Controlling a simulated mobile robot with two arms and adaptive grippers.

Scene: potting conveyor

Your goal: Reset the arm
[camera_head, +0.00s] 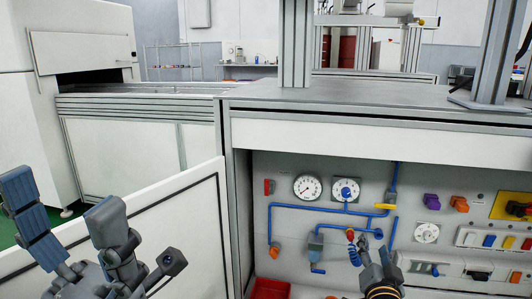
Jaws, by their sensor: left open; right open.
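My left gripper (75,225) is at the lower left, in front of the white low panel. Its broad padded fingers are spread apart and nothing is between them. My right gripper (371,256) is at the lower middle right, in front of the grey control panel (290,226). Much of both arms is outside the view.
The panel carries two gauges (307,187), blue pipes (304,207), a yellow valve handle (386,206), and several switches. A grey worktop (370,97) lies above it. The white low panel (190,220) stands left of it. A red bin (270,289) shows at the bottom.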

